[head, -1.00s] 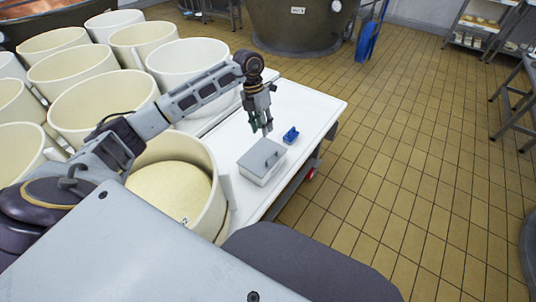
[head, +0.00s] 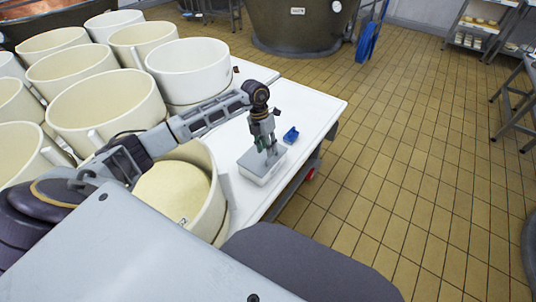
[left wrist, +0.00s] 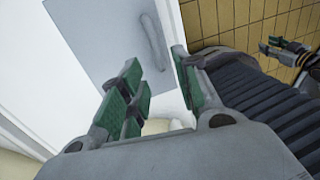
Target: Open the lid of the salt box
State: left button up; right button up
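The salt box (head: 258,177) is a pale box with a grey lid on the white table. The lid fills the upper left of the left wrist view (left wrist: 95,40) and lies flat and closed. Its bar handle (left wrist: 153,42) shows there; in the head view the fingers partly hide it. My left gripper (head: 269,150) is just above the lid, at the handle. Its green-padded fingers (left wrist: 156,62) are apart with nothing between them, the handle lying beyond their tips. My right gripper (left wrist: 270,46) shows small in the left wrist view, away from the box; its opening is unclear.
A blue object (head: 291,135) lies on the white table (head: 318,110) right of the box. Large cream tubs (head: 105,100) crowd the left, one close beside the box. The tiled floor (head: 420,170) to the right is clear.

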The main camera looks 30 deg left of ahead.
pick_arm(q)
jog(key=f, duration=0.3)
jog(key=shift+d, duration=0.3)
jog(key=shift+f, duration=0.45)
pick_arm(e)
jog(key=shift+s+a+r, duration=0.15)
jog(key=shift+a+r, duration=0.15)
jog(key=shift+r, duration=0.5)
pick_arm(q)
grip_shut()
pick_arm(e)
jog(key=shift+w, duration=0.3)
